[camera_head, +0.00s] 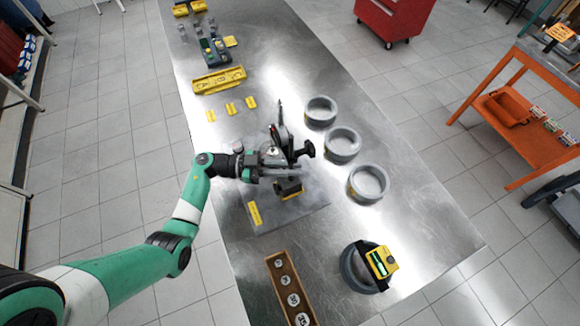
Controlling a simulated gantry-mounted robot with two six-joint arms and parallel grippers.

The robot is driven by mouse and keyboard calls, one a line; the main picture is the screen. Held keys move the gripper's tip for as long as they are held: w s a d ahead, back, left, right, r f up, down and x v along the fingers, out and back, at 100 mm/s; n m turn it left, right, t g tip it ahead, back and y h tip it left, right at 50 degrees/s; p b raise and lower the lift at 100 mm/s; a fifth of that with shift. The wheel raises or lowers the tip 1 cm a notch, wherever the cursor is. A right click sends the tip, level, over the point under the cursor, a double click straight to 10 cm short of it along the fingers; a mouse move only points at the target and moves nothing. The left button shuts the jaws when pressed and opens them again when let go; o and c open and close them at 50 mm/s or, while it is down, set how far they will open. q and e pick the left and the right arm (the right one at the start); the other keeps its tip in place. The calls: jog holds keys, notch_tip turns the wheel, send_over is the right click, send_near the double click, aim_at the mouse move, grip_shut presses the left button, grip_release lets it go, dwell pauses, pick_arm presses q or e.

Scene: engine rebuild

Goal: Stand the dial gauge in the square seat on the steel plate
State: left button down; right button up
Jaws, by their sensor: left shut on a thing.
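My left gripper (282,162) reaches in from the left and is shut on the dial gauge (281,130), a dark piece with a thin upright part and a black knob on its right. The gripper hides much of the gauge. They are above the flat grey steel plate (300,217) on the bench. A dark block with a yellow mark (289,188) shows just below the gripper, over the plate. I cannot tell whether it is the square seat or part of the gauge, nor whether the gauge touches the plate. My right gripper is not in view.
Three grey rings (342,145) stand right of the plate on the metal bench (420,235). A ring with a yellow-and-black device (379,263) sits at the front right. A wooden tray of round pieces (280,268) lies in front. Yellow trays and tags (219,80) lie behind.

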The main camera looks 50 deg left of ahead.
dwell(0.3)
pick_arm(q)
jog(key=c, duration=0.8)
grip_release()
jog(key=shift+w+f, duration=0.1)
jog(key=shift+f, duration=0.2)
jog(key=v, duration=1.1)
jog(key=shift+s+a+r, duration=0.2)
jog(key=shift+s, duration=0.1)
